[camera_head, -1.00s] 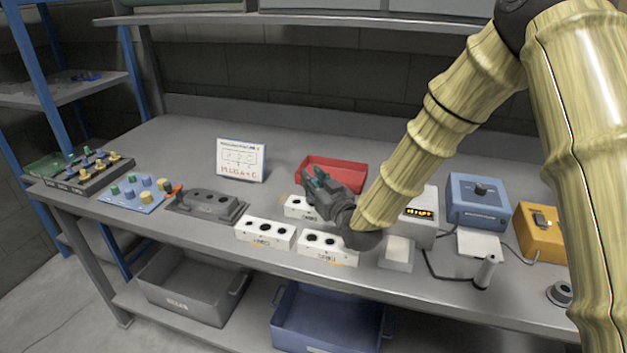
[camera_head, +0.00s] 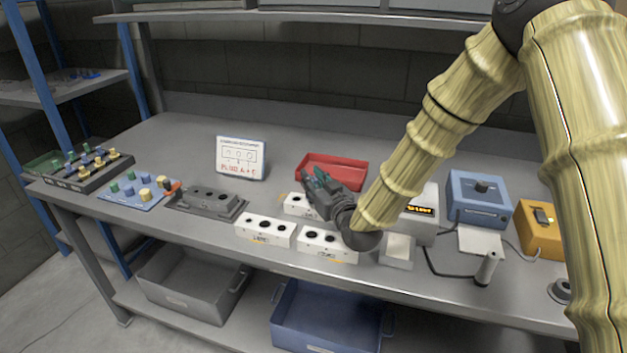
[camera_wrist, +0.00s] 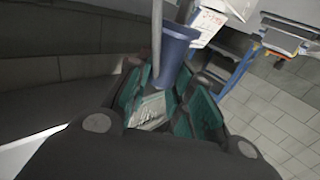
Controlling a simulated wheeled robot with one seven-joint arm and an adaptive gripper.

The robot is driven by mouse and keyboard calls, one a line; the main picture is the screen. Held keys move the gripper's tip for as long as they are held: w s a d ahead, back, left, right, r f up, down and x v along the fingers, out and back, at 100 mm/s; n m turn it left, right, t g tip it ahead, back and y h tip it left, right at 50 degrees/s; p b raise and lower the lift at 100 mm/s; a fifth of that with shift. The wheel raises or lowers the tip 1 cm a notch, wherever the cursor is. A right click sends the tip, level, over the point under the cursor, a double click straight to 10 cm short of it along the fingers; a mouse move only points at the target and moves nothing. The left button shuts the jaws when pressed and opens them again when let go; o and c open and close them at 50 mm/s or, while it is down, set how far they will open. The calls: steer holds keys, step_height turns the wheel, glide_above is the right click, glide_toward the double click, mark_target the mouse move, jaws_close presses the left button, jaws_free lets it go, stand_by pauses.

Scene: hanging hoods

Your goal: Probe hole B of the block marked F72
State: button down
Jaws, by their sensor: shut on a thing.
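Three white blocks with dark round holes on top stand near the front of the bench: a left one (camera_head: 265,231), a right one (camera_head: 327,246) and a rear one (camera_head: 298,205) partly behind my gripper. Their front markings are too small to read, so I cannot tell which is F72. My gripper (camera_head: 317,181) is above and beside the rear block. In the wrist view its teal-padded fingers (camera_wrist: 168,95) are shut on a probe (camera_wrist: 176,48), a blue tapered piece with a thin grey rod. The probe's tip relative to any hole is hidden.
A red tray (camera_head: 333,168) lies behind my gripper. A white sign (camera_head: 241,158), a grey fixture (camera_head: 207,202) and a blue peg board (camera_head: 138,193) stand left. A display box (camera_head: 421,225), blue box (camera_head: 478,201) and orange box (camera_head: 541,232) stand right.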

steer(key=shift+f+b, duration=0.6)
steer(key=shift+f, duration=0.35)
stand_by(0.8)
steer(key=shift+r, duration=0.15)
stand_by(0.9)
steer(key=shift+r+p, duration=1.6)
steer(key=shift+r, duration=1.3)
steer(key=shift+d+f, duration=0.1)
